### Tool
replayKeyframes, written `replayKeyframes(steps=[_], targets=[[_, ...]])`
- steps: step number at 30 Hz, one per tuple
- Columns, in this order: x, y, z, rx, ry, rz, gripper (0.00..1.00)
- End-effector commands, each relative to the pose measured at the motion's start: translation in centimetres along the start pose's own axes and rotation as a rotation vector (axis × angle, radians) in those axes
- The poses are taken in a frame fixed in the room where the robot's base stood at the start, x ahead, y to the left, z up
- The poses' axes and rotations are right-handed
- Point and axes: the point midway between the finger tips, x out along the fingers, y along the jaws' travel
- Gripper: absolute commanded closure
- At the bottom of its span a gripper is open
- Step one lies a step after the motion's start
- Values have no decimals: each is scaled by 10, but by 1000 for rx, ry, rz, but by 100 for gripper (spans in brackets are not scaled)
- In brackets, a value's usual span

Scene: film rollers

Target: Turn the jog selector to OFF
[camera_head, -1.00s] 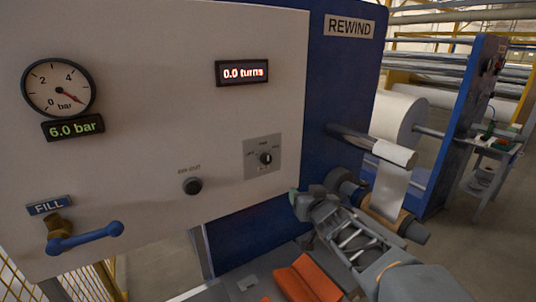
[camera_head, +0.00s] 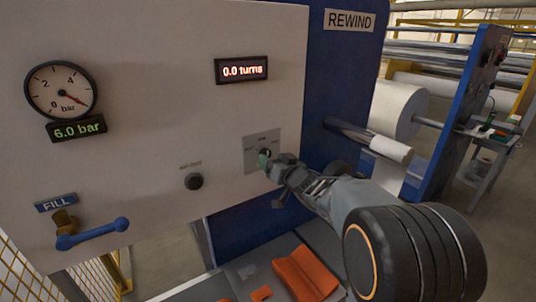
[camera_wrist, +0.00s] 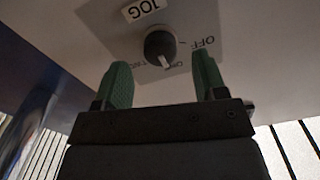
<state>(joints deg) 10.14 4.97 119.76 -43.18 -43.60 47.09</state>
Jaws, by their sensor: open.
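The jog selector is a dark round knob (camera_wrist: 160,46) on a grey plate (camera_head: 253,142) in the pale panel. In the wrist view its white pointer mark faces down the picture, toward partly legible lettering. The OFF label (camera_wrist: 203,42) is at the right of the knob, and a JOG label (camera_wrist: 145,10) is above it; both appear turned over. My gripper (camera_head: 267,160) is at the plate, hiding much of it in the head view. Its green fingers (camera_wrist: 122,86) are open, apart on either side of the knob in the picture. Contact with the knob cannot be told.
A black push button (camera_head: 194,182) is left of the plate, and a red turns display (camera_head: 241,70) is above. A blue-handled valve (camera_head: 92,234) and gauge (camera_head: 60,90) are further left. A roller (camera_head: 370,140) sticks out at the right. Orange pieces (camera_head: 305,272) lie below.

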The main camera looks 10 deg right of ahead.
Motion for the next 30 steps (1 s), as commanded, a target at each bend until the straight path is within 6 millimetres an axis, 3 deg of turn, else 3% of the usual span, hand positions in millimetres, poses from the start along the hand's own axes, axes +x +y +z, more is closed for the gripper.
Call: replayKeyframes(steps=[3,9,21,30], targets=[[17,0,0,0,-2,0,35],[32,0,0,0,-1,1,35],[36,0,0,-1,0,1,35],[36,0,0,-1,0,1,64]])
